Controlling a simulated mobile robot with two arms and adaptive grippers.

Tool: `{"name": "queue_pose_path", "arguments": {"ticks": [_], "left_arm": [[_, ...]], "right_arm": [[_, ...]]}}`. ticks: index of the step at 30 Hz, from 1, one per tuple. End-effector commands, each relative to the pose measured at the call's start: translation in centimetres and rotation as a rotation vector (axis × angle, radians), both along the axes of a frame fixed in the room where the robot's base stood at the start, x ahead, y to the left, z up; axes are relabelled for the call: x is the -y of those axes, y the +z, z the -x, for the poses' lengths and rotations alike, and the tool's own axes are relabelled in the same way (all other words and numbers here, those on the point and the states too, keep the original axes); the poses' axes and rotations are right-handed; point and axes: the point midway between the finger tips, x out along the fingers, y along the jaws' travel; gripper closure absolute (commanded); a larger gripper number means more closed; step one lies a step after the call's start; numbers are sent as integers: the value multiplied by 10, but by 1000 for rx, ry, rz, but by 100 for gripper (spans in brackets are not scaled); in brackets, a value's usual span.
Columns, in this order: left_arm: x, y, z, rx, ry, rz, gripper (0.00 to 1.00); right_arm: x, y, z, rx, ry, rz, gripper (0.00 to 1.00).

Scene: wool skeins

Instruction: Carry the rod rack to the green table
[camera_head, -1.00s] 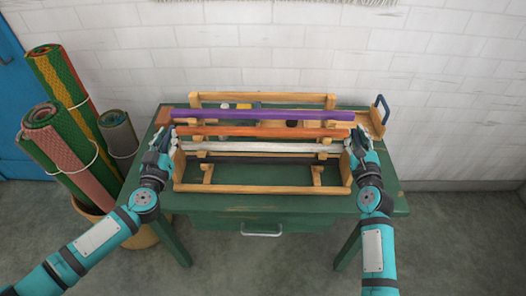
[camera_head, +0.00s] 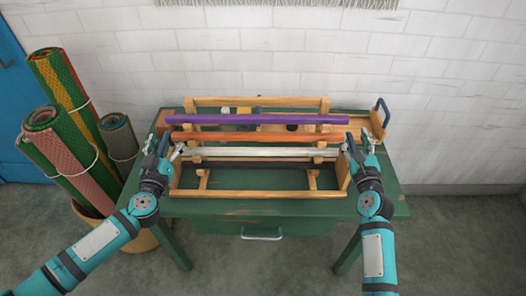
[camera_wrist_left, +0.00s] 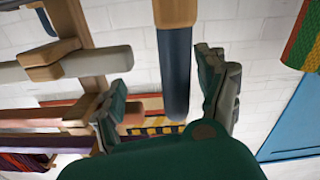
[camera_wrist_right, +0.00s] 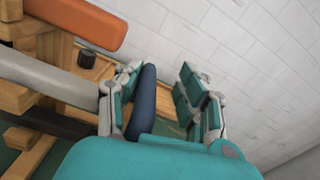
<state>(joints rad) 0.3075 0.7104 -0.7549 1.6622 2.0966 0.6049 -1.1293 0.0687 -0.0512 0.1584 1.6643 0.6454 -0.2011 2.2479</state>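The wooden rod rack (camera_head: 260,194) stands on the green table (camera_head: 225,210). It holds a purple rod (camera_head: 260,119), an orange rod (camera_head: 255,137), a white rod (camera_head: 255,152) and a dark rod (camera_head: 255,165). My left gripper (camera_head: 160,152) is at the rack's left end. In the left wrist view its fingers are apart, with a dark blue-grey grip (camera_wrist_left: 175,75) between them and gaps on both sides. My right gripper (camera_head: 360,150) is at the right end. In the right wrist view its fingers are apart; a dark blue handle (camera_wrist_right: 142,100) shows beside the left finger, contact unclear.
A wooden tray (camera_head: 362,118) with a blue handle (camera_head: 382,110) lies behind the rack, with small items partly hidden. Rolled rugs (camera_head: 60,155) in a basket (camera_head: 142,241) stand left of the table. The white wall is close behind. The table's front strip is clear.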

Motion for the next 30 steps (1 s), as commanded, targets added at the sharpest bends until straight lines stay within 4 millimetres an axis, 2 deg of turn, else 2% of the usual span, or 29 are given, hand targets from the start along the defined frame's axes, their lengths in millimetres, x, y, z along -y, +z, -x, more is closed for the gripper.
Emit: {"name": "queue_pose_path", "arguments": {"ticks": [5,8,15,21,25,30], "left_arm": [[1,-1,7,-1,-2,0,24],[1,-1,22,-3,-6,0,24],[0,-1,74,-5,-6,0,24],[-1,-1,107,-5,-7,1,24],[-1,-1,118,-2,-6,0,24],[-1,0,121,-1,-7,1,24]], "right_arm": [[1,1,0,1,-2,1,61],[1,1,0,1,-2,1,61],[1,1,0,1,-2,1,61],[1,1,0,1,-2,1,61],[1,1,0,2,-2,1,61],[1,1,0,2,-2,1,61]]}}
